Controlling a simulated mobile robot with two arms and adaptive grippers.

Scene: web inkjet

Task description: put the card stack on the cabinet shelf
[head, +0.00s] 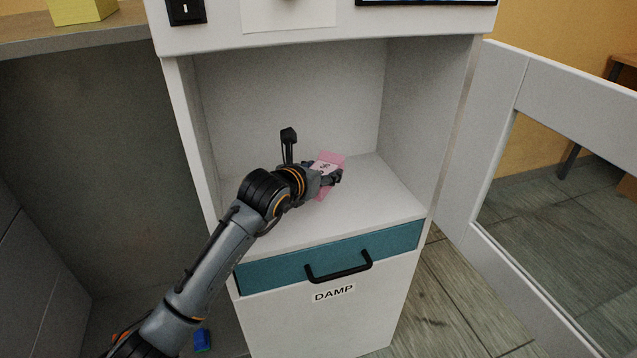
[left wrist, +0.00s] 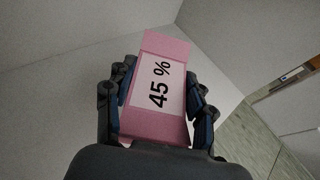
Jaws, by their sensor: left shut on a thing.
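The card stack (head: 331,161) is a pink block with a white label. In the left wrist view the card stack (left wrist: 160,88) shows the label "45 %". My left gripper (head: 328,177) is shut on it, with fingers on both sides of the stack. The gripper and stack are inside the open white cabinet, over the cabinet shelf (head: 375,195). I cannot tell whether the stack touches the shelf. The gripper hides part of the stack in the head view. My right gripper is not in view.
The cabinet's glazed door (head: 495,85) stands open at the right. Below the shelf is a teal drawer front (head: 275,273) with a black handle (head: 338,270) and a "DAMP" label. A yellow box (head: 82,10) sits on the counter at upper left. The shelf around the gripper is clear.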

